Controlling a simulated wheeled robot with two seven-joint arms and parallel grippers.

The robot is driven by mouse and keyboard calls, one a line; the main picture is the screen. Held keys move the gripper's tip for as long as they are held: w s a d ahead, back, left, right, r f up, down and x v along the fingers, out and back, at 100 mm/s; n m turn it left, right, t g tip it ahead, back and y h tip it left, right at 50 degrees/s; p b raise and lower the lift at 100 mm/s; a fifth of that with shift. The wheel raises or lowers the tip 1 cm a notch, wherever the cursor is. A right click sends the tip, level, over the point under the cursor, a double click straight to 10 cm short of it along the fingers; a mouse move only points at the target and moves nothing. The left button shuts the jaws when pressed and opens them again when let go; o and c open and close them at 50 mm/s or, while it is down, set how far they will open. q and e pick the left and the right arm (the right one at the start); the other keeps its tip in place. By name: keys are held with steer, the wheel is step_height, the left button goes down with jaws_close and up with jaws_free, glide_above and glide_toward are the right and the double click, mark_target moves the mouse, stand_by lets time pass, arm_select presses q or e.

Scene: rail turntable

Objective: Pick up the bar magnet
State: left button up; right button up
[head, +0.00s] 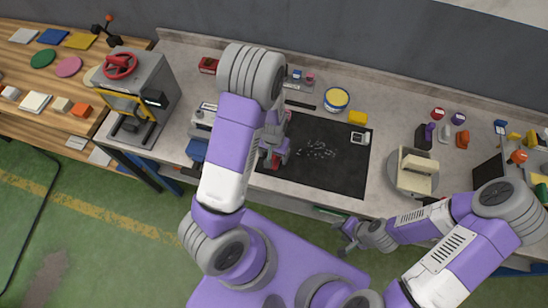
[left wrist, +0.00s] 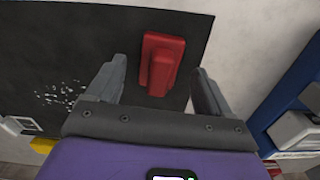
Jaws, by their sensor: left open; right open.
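A red block with a raised ridge, which I take to be the bar magnet (left wrist: 162,62), lies on the black mat (head: 325,175). In the left wrist view it sits between the two fingers of my left gripper (left wrist: 158,88), apart from both. In the head view only a bit of red (head: 275,161) shows beside my left gripper (head: 272,152), mostly hidden by the arm. The left gripper is open and empty above the mat's left end. My right gripper (head: 348,236) is open and empty, in front of the bench's near edge.
Small silvery bits (head: 318,150) lie scattered on the mat. A grey machine with a red wheel (head: 140,95) stands left. A cream-topped device (head: 414,173) stands right.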

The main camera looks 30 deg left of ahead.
arm_select(q)
steer(key=shift+f, duration=0.95)
steer(key=shift+c, duration=0.3)
steer(key=shift+w, duration=0.1)
steer(key=c, duration=1.2)
steer(key=shift+r, duration=0.15)
step_height(320, 180, up, 10)
steer(key=shift+f+p, duration=0.1)
steer(key=shift+p, duration=0.5)
